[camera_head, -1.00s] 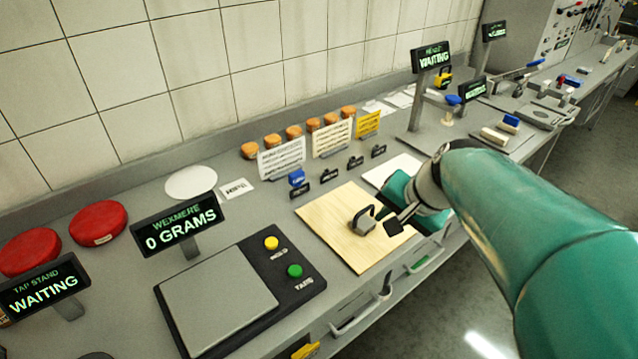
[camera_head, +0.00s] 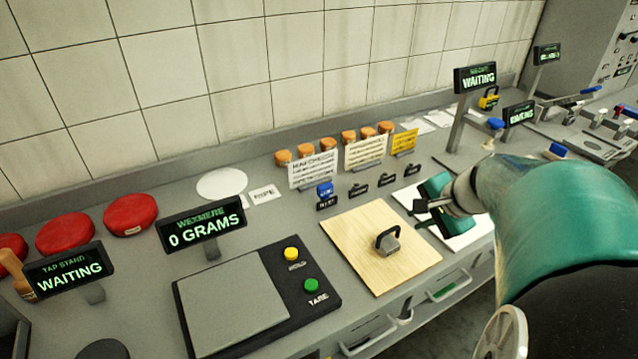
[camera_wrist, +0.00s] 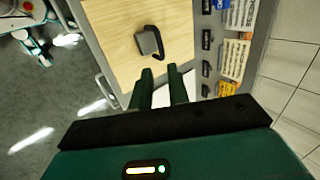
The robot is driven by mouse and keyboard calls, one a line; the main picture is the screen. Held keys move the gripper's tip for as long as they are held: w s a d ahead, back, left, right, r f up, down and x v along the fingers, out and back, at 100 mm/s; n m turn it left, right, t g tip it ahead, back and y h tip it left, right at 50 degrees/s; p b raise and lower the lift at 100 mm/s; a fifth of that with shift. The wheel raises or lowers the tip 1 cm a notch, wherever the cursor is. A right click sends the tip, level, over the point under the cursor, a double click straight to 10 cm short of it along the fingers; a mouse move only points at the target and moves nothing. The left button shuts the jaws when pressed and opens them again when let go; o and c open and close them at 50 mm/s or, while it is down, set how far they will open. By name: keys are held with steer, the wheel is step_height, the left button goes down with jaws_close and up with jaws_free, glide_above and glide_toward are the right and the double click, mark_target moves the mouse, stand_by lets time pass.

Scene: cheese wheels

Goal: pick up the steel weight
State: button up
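The steel weight (camera_head: 388,243) is a small grey block with a dark looped handle. It stands on the light wooden board (camera_head: 350,233) on the bench. In the wrist view the weight (camera_wrist: 146,42) lies on the board just beyond my fingertips. My gripper (camera_head: 420,212) is to the right of the weight in the head view, over the board's right edge and the white sheet. In the wrist view its two green fingers (camera_wrist: 162,75) are apart, with nothing between them. The gripper does not touch the weight.
Left of the board is a scale (camera_head: 235,303) with its display (camera_head: 203,226) reading 0 grams. Behind the board stand small dark labels (camera_head: 358,190), a blue block (camera_head: 324,188) and cards (camera_head: 313,171). Red wheels (camera_head: 130,214) sit at the left. The board around the weight is clear.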

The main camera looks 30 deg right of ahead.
mark_target(391, 231)
steer(key=x, duration=1.3)
steer(key=shift+w+f, duration=0.1)
steer(key=shift+f, duration=0.2)
jaws_close()
